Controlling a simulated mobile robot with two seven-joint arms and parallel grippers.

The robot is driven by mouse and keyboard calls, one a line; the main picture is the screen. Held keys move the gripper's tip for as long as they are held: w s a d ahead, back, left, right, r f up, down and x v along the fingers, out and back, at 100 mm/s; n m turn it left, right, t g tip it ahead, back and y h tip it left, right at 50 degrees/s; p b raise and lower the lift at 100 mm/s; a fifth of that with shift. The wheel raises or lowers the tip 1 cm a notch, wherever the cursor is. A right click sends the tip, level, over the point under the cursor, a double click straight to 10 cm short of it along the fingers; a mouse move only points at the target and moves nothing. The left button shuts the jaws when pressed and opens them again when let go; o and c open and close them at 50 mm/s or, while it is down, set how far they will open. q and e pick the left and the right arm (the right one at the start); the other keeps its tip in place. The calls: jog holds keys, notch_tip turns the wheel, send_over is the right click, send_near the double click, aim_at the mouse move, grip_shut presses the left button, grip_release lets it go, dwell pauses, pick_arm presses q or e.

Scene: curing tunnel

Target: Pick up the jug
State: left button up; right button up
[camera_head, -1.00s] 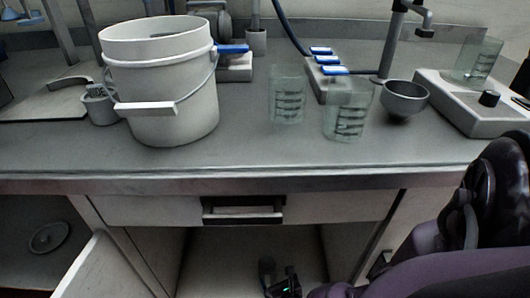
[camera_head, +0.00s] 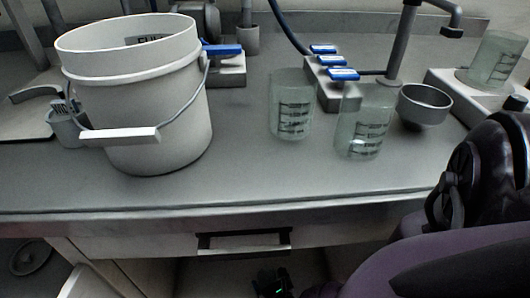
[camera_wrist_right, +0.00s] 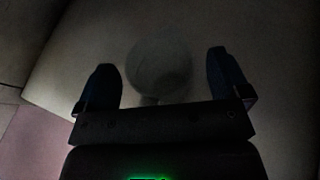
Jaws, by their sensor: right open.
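In the right wrist view a round, pale, dim vessel (camera_wrist_right: 160,68) with a small tab on its near side, perhaps the jug, lies ahead between the two fingers. The picture is too dark to tell its shape or whether a finger touches it. My right gripper (camera_wrist_right: 161,68) is open, its dark fingers spread on either side of the vessel's outline. In the head view the right gripper (camera_head: 272,280) shows low, below the counter's front edge at the open cabinet. The vessel is not visible there. My left gripper is out of view.
A drawer handle (camera_head: 243,241) sits above my right gripper.

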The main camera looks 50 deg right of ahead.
jog(key=c, duration=1.3)
jog(key=shift+o, duration=0.2)
jog(key=shift+r, duration=0.1)
